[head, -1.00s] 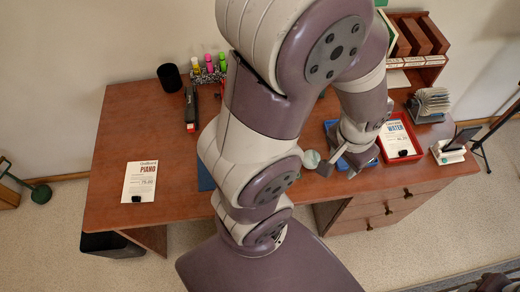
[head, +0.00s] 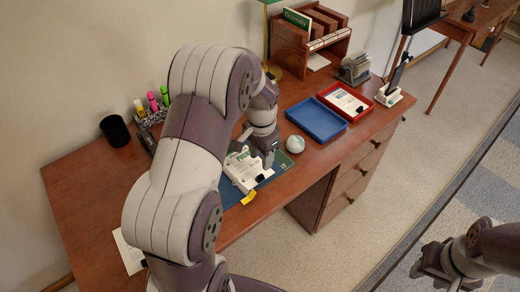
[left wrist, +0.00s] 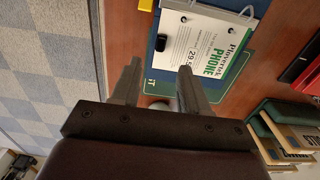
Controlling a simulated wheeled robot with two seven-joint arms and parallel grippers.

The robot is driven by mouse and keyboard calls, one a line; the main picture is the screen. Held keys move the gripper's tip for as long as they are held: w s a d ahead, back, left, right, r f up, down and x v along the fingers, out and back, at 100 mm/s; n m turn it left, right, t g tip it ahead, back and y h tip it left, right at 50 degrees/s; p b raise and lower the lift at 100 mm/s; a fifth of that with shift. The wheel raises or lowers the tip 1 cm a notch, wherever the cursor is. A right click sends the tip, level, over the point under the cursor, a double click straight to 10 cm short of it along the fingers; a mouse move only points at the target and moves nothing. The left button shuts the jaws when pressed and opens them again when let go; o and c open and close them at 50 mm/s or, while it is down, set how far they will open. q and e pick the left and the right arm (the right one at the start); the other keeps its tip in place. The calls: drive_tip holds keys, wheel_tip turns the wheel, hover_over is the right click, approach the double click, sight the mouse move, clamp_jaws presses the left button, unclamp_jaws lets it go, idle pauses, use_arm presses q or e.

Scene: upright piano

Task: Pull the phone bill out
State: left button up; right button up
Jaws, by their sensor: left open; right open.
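My left gripper (head: 256,152) is over the bill's far right part in the head view. In the left wrist view its open fingers (left wrist: 158,82) are empty, near the bill's edge; contact cannot be told. My right gripper (head: 432,264) is open, off the desk at lower right.
A blue tray (head: 318,122) and a red tray (head: 338,92) holding a paper stand at the right. A pale round object (head: 295,144) is beside the mat. A black cup (head: 115,131) and highlighters stand at the left. A yellow tab (head: 248,197) is by the bill.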

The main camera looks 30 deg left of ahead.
sight(261, 176)
use_arm(q)
wheel_tip(261, 176, down, 8)
drive_tip(key=shift+f, duration=0.1)
clamp_jaws()
